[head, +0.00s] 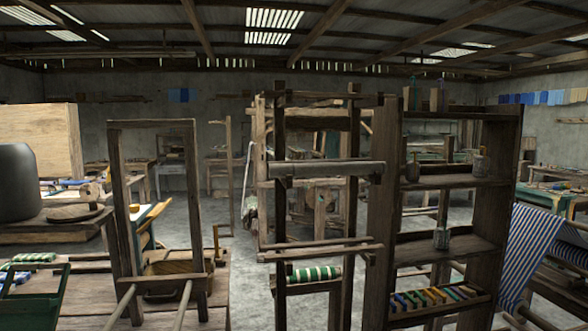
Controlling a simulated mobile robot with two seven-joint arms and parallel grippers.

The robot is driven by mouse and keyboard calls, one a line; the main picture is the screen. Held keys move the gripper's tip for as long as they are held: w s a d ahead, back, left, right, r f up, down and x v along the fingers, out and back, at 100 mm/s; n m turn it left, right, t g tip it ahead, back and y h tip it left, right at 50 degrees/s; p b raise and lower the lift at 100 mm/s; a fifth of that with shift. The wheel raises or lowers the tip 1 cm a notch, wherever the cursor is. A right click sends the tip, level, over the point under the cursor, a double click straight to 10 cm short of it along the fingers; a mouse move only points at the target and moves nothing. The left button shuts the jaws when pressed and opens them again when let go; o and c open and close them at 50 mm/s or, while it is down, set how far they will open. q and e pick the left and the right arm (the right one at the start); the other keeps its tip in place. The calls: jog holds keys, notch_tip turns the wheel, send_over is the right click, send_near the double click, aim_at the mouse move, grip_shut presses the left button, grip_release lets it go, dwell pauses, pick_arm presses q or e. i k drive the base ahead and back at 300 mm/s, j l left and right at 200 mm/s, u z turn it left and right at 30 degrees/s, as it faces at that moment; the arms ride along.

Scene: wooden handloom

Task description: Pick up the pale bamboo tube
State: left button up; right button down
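I cannot make out for sure which thing is the pale bamboo tube. Two pale rods, a left one (121,302) and a right one (183,304), slope down from the wooden frame (126,210) at lower left; I cannot tell whether either is the tube. Neither my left gripper nor my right gripper shows in the head view.
A tall loom frame (353,210) with a green-and-white striped roll (314,274) stands in the middle. To its right is a wooden shelf (502,210) with grey pots and a row of coloured pieces. A green tray (60,295) is at lower left. Grey floor (250,285) shows between.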

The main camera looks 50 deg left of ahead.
aim_at(336, 168)
jog(key=i+u, duration=0.2)
jog(key=u, duration=0.15)
jog(key=i+l+u, duration=0.2)
jog(key=u, duration=0.15)
jog(key=i+l+u, duration=0.15)
jog(key=u, duration=0.2)
